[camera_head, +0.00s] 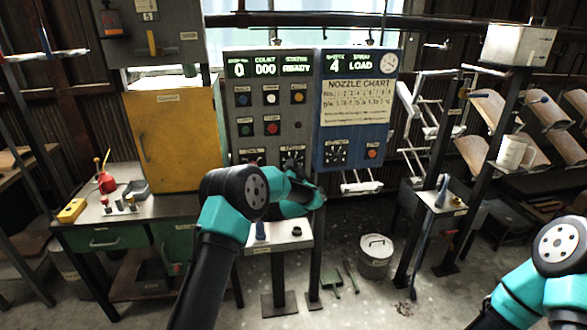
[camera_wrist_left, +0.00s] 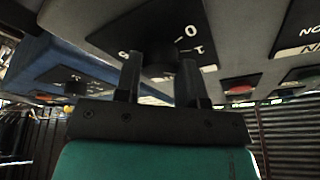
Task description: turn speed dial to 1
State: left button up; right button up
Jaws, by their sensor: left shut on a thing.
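The grey control panel (camera_head: 268,105) stands at the back middle, with two dials along its bottom edge. In the wrist view, a black dial plate (camera_wrist_left: 215,25) with printed digits, a 0 and a 1 among them, surrounds a black knob (camera_wrist_left: 160,62). My left gripper (camera_wrist_left: 158,85) is shut on this knob from below, one finger on each side. The knob's pointer direction cannot be made out. In the head view, my left arm reaches the right-hand dial (camera_head: 291,158), and its wrist hides the fingertips. My right gripper is out of view; only part of its arm shows.
A blue panel (camera_head: 355,110) with a nozzle chart adjoins on the right. The other dial (camera_head: 251,157) is to the left, below coloured buttons. A yellow cabinet (camera_head: 172,140) stands left.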

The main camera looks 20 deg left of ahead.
pick_arm(q)
jog(key=n+y, duration=0.1)
jog(key=n, duration=0.2)
jog(key=n+y, duration=0.2)
jog(key=n, duration=0.2)
jog(key=shift+d+g, duration=0.1)
jog(key=shift+g, duration=0.3)
jog(key=shift+n, duration=0.3)
jog(key=o, duration=0.9)
jog(key=v, duration=1.7)
jog(key=shift+d+f, duration=0.2)
jog(key=shift+f, duration=0.05)
